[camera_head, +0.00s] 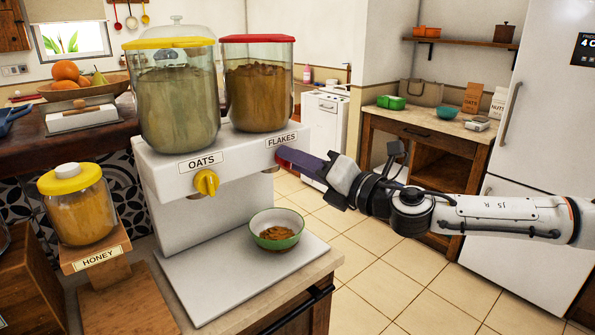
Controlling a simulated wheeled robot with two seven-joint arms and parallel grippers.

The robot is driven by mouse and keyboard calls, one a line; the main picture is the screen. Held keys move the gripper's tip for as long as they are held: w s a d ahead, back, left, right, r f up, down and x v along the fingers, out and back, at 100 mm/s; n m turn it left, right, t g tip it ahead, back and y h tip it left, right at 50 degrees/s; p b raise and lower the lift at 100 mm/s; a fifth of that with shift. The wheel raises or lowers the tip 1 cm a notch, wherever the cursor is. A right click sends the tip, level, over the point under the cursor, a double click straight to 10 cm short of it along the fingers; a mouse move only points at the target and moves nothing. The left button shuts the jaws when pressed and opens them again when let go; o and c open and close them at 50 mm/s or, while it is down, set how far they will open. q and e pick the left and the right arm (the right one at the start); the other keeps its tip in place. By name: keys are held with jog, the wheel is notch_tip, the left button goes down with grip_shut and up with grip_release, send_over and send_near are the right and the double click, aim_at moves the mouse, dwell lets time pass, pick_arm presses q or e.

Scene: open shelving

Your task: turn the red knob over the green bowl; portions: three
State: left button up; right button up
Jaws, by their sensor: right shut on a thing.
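The dispenser (165,174) has two clear jars, one labelled OATS with a yellow lid and one labelled FLAKES with a red lid. A yellow knob (206,183) sits under the OATS label. My right gripper (284,158) reaches in from the right and is shut on the red knob under the FLAKES label. The gripper hides most of the knob, so its angle cannot be told. The green bowl (290,243) stands upright on the dispenser's white base, below and slightly left of the gripper, with some brown flakes in it. My left gripper is not in view.
A honey jar (77,210) with a yellow lid stands on a wooden stand at left. A fruit bowl (84,90) is behind it. A wooden counter (408,123) with boxes and a fridge (527,130) stand at right. The tiled floor between is clear.

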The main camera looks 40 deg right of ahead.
pick_arm(q)
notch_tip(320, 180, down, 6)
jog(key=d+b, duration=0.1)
jog(key=b, duration=0.8)
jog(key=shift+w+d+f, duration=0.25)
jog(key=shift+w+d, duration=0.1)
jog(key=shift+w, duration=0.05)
pick_arm(e)
jog(key=shift+a+f+m+t+h, duration=0.1)
jog(key=shift+m+t+h, duration=0.25)
jog(key=shift+m, duration=3.6)
jog(key=shift+a+f+m+t+h, duration=0.15)
jog(key=shift+m+h, duration=0.3)
jog(key=shift+m, duration=3.5)
pick_arm(q)
jog(key=shift+b, duration=0.3)
pick_arm(e)
jog(key=shift+d, duration=0.1)
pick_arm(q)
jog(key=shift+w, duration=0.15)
pick_arm(e)
jog(key=o, duration=1)
jog(key=shift+o, duration=0.2)
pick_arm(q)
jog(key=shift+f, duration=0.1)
